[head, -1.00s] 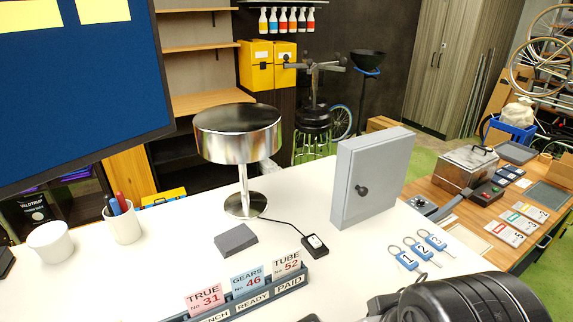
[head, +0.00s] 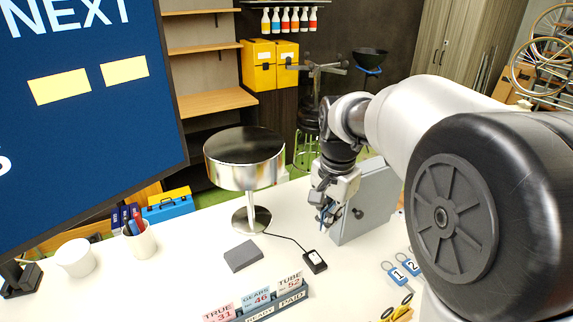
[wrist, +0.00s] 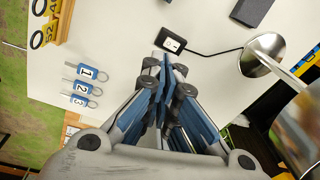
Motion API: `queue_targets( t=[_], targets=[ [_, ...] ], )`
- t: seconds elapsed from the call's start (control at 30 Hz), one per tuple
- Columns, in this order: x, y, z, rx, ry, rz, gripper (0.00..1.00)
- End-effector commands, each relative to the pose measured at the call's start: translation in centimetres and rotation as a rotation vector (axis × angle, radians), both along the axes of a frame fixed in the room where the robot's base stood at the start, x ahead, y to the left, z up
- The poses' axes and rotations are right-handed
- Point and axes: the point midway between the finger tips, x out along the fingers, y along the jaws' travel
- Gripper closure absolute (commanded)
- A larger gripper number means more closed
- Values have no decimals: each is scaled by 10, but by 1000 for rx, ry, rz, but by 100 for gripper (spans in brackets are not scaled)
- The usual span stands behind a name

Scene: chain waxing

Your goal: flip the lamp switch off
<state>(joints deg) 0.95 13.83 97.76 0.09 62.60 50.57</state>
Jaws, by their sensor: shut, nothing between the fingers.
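The lamp (head: 245,172) has a shiny metal drum shade and a round base, and stands upright on the white table. Its black cord runs to a small black switch box (head: 315,261) with a white rocker lying on the table. The wrist view shows the switch box (wrist: 171,45) just beyond my fingertips, with the lamp base (wrist: 262,55) to its right. My gripper (head: 328,216) is shut and empty, pointing down above the table, in front of the grey cabinet. In the wrist view its fingers (wrist: 164,70) are together, apart from the switch. The rocker's position is too small to tell.
The grey cabinet (head: 366,205) stands right of the switch, close to my gripper. A dark grey block (head: 243,256) and a ticket rack (head: 262,311) lie nearby. Blue numbered key tags (head: 398,273) lie to the right. A dark screen (head: 90,110) is at the left.

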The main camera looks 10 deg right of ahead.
Motion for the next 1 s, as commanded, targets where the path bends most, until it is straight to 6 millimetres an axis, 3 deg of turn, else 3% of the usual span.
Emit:
queue_targets(
  t=[0.1, 0.33, 0.83, 1.0],
  targets=[
    [30, -1, -8, 10, 45, -110, 100],
    [61, -3, -27, 17, 88, -247, 100],
    [67, -3, -34, 17, 96, -279, 100],
    [66, -3, -49, 16, 100, -279, 100]
  ],
)
